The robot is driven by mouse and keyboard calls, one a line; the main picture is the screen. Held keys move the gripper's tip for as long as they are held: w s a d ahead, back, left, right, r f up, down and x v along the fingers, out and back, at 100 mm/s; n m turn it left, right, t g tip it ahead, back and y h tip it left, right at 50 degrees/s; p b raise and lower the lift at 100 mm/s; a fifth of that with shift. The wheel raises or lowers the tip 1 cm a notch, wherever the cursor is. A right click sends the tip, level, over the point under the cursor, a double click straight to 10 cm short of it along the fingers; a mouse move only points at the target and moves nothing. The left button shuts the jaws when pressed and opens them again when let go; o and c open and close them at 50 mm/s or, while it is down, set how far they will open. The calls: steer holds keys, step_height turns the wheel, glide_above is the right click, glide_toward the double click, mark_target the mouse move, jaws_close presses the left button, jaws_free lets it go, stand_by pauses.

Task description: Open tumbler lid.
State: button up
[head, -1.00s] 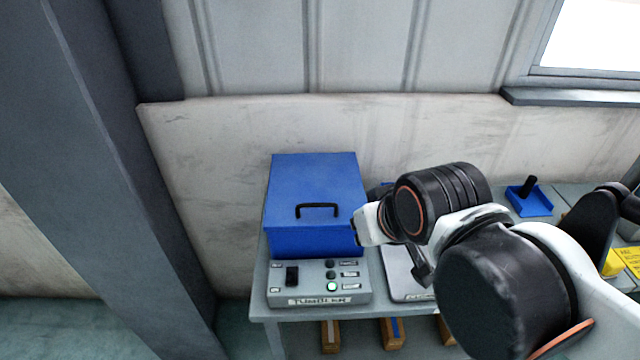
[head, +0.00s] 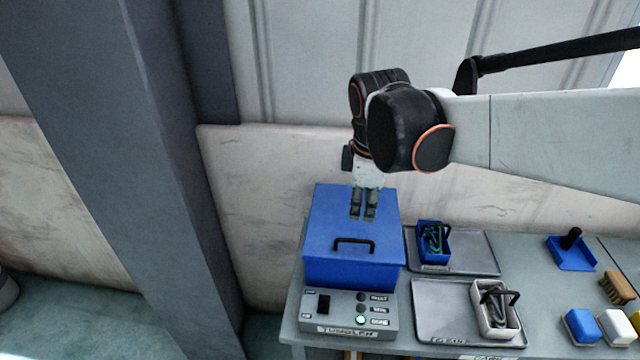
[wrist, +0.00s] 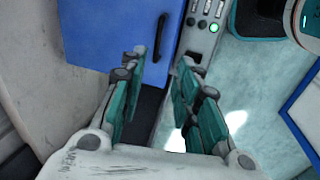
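The tumbler (head: 350,270) is a blue box with a grey control panel (head: 345,315) in front, labelled TUMBLER, with a green light lit. Its blue lid (head: 330,215) is closed and has a black handle (head: 353,241) near the front edge. My gripper (head: 363,214) points down over the lid, behind the handle in the head view. In the wrist view its two fingers (wrist: 162,60) are apart with nothing between them. The handle (wrist: 157,38) shows just beyond the fingertips, apart from them as far as I can tell.
Right of the tumbler are two grey trays, one with a blue bin (head: 433,243) of green parts, one with a white bin (head: 495,310). A blue dustpan-like holder (head: 571,252), a brush (head: 616,287) and blocks lie further right. A grey pillar (head: 130,150) stands left.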

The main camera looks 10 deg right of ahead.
mark_target(356, 241)
steer(key=shift+n, duration=0.4)
steer(key=b+x, duration=0.2)
steer(key=x, duration=0.5)
steer(key=b+x, duration=0.2)
steer(key=x, duration=0.5)
steer(key=shift+w+a, duration=0.1)
steer(key=shift+w, duration=0.15)
jaws_close()
